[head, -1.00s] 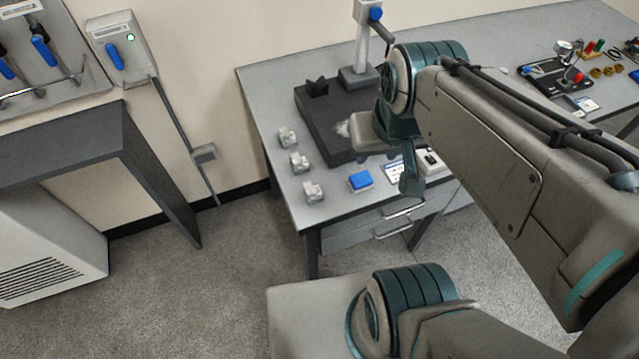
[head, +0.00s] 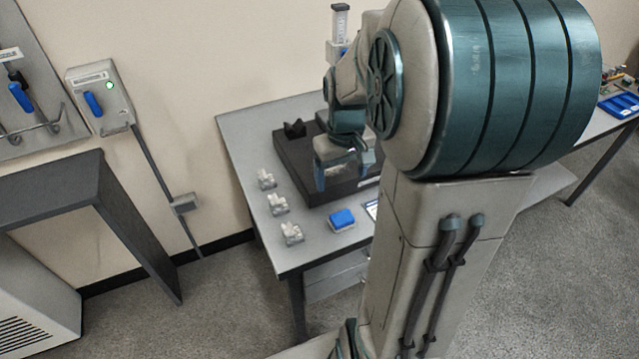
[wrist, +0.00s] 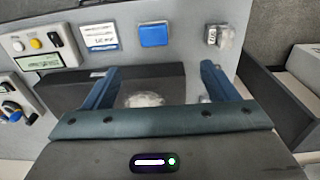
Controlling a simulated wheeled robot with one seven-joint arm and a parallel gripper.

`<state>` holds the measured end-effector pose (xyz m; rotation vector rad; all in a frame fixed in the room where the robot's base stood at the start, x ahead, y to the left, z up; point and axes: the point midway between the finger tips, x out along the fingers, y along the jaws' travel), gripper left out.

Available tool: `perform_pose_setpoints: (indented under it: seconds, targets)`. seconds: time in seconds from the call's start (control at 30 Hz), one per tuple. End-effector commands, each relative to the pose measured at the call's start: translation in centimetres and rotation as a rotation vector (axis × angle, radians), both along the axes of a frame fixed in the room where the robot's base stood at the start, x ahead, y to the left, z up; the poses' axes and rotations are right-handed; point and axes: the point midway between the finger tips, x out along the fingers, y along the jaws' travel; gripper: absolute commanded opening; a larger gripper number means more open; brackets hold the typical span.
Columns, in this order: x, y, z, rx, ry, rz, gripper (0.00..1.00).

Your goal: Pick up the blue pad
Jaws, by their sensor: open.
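The blue pad (head: 342,218) is a small blue block lying on the grey table near its front edge. It also shows in the wrist view (wrist: 153,34), beyond the fingertips and between their lines. My gripper (head: 340,178) is over the dark plate, behind the pad and apart from it. In the wrist view my gripper (wrist: 158,72) has its two blue fingers spread wide. Nothing is held between them; a whitish clear lump (wrist: 145,100) lies on the dark plate below.
Several clear-and-white pieces (head: 279,204) stand in a row left of the pad. The dark plate (head: 300,165) carries a small black block (head: 295,128). A label card (wrist: 100,36) and a control box (wrist: 40,45) with buttons lie beside the pad.

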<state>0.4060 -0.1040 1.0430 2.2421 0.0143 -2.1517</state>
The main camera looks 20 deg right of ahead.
Motion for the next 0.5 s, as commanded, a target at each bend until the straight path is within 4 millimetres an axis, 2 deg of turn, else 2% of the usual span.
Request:
perform_pose_setpoints:
  seconds: [0.03,0.2,0.37,0.5]
  targets:
    - [0.5,-0.8,-1.3,0.006,0.016,-0.001,0.8]
    - [1.2,-2.1,-2.9,0.016,0.04,0.003,0.8]
    - [1.2,-2.3,-5.0,0.019,0.048,0.004,0.8]
    - [1.1,-2.2,-7.9,0.019,0.049,0.004,0.8]
